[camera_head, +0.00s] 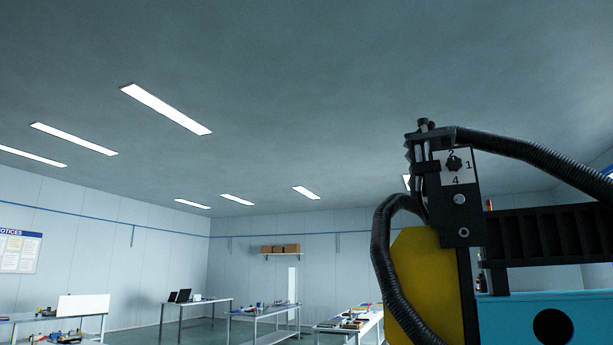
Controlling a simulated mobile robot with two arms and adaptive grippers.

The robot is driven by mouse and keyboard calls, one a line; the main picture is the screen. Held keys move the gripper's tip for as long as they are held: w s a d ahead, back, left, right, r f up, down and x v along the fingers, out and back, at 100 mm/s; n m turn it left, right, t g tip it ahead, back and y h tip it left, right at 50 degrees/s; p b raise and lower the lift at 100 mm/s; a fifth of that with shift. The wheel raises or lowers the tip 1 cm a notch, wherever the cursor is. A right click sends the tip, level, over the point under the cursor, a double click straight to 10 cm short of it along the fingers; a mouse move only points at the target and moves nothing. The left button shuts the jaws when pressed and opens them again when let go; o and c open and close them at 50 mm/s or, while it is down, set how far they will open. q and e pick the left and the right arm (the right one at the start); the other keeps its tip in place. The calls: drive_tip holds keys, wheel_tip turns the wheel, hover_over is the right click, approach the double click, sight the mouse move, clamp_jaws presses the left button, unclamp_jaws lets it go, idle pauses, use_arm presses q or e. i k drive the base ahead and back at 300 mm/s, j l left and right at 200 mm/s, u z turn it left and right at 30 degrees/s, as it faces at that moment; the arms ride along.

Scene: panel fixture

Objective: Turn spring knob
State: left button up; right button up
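A small black knob (454,164) sits on a white numbered plate (467,176) at the right of the head view. The numbers 1, 2 and 4 show around the knob. The plate is fixed to a dark upright bracket, with a round metal button or screw below it. I cannot tell which number the knob points at. Neither of my grippers shows in this view, and nothing is touching the knob.
Black corrugated hoses (381,245) curve around the bracket. A yellow panel (420,280) and a light blue housing (590,312) lie below it. Work tables (262,312) stand far back on the left and middle. A notice board (19,251) hangs at left.

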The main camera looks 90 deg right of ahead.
sight(454, 163)
drive_tip(key=i+l+z, duration=0.1)
drive_tip(key=z, duration=2.7)
